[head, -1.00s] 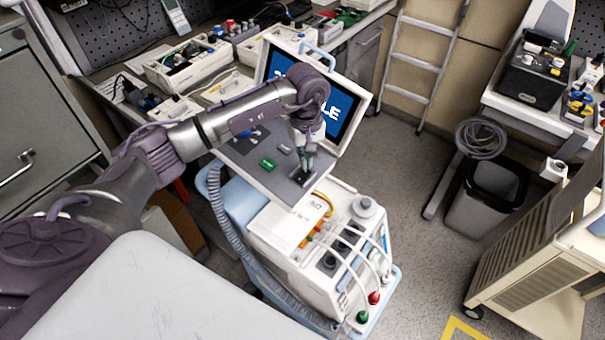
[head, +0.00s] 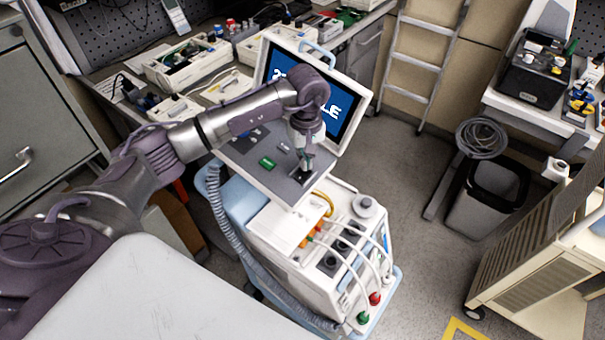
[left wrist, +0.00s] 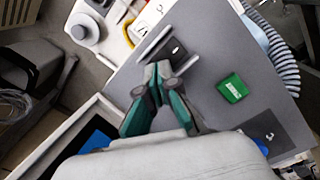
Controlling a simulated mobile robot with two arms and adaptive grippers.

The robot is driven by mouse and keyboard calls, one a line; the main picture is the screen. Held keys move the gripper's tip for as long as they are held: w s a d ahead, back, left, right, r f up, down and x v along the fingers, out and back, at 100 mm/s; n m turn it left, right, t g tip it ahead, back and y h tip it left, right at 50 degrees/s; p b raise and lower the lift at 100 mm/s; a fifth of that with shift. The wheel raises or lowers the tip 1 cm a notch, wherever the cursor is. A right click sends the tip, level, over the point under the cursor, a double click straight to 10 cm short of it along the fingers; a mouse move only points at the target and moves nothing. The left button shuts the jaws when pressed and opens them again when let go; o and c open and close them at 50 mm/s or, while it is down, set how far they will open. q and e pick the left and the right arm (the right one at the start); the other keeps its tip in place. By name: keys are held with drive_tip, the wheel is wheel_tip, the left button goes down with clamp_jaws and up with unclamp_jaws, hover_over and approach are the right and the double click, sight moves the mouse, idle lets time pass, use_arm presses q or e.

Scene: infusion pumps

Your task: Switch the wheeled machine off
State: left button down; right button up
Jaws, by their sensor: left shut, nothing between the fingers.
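The wheeled machine (head: 283,238) is a white and blue cart with a tilted screen (head: 346,112) showing large white letters on blue. Its grey top panel (head: 240,160) bears a green block (head: 267,162) and a small dark plate near the right front corner. In the left wrist view the dark plate (left wrist: 178,50) has a pale bar beside it. My left gripper (head: 306,167) points down at this plate, shut and empty. Its fingertips (left wrist: 158,72) lie close to the plate's edge; I cannot tell whether they touch. The green block (left wrist: 232,88) is apart from them. My right gripper is not in view.
Cables and a ribbed hose (head: 228,225) run down the machine's front and side. A cluttered bench (head: 125,75) stands behind it at the left. A ladder (head: 425,60), a bin (head: 487,195) and a beige cart (head: 530,265) stand to the right. Floor between is clear.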

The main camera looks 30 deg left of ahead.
use_arm(q)
drive_tip(key=shift+f+b, duration=0.65)
drive_tip(key=shift+f, duration=0.05)
drive_tip(key=shift+r+p, duration=1.65)
drive_tip(key=shift+r, duration=1.9)
drive_tip(key=shift+d, duration=0.1)
